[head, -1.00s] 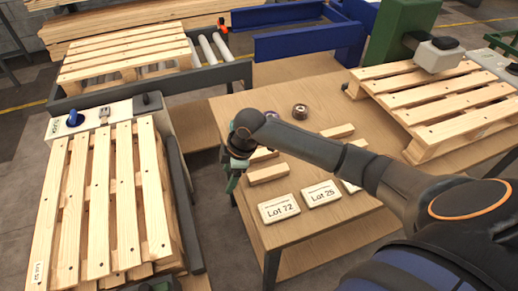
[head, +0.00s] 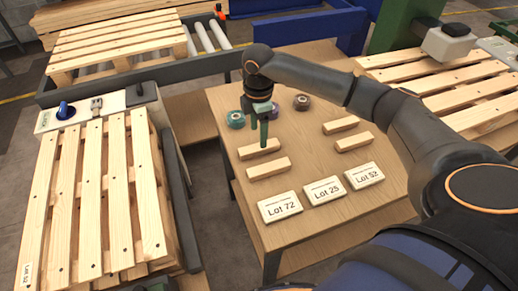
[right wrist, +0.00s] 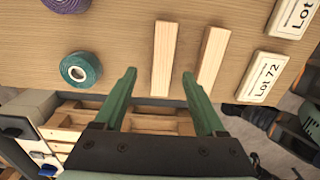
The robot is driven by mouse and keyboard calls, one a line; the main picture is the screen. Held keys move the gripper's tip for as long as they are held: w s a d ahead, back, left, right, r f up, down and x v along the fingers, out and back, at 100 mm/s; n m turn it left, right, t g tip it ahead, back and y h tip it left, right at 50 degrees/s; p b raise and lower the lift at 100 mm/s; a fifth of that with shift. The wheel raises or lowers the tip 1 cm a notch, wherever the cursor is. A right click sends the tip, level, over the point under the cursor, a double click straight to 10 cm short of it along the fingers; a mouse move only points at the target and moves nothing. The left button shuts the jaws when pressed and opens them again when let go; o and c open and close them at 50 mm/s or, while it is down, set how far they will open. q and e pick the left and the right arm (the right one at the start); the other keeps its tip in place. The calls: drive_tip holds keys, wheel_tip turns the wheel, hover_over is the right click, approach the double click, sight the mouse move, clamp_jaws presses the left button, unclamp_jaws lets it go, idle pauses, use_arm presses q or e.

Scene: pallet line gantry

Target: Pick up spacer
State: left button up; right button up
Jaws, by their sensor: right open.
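Several pale wooden spacers lie flat on the wooden table (head: 300,150). One spacer (head: 258,149) is on the left, with another spacer (head: 268,168) just in front of it. Two more lie to the right, a rear spacer (head: 341,125) and a front spacer (head: 354,141). My right gripper (head: 259,136) is open, fingers pointing down above the rear left spacer. In the right wrist view, that spacer (right wrist: 164,58) lies ahead of the gap between the green fingertips (right wrist: 159,74), and its neighbour (right wrist: 211,60) lies to the right. My left gripper is not in view.
Lot cards line the table's front: Lot 72 (head: 280,207), Lot 25 (head: 324,190) and Lot 52 (head: 363,175). A teal roll (head: 236,119) and a dark roll (head: 302,102) sit behind the spacers. Pallets stand left (head: 100,200) and right (head: 450,90).

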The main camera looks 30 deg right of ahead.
sight(259, 149)
drive_tip(key=f, duration=0.5)
drive_tip(key=shift+s+f, duration=0.15)
drive_tip(key=shift+s, duration=0.1)
clamp_jaws()
idle(0.4)
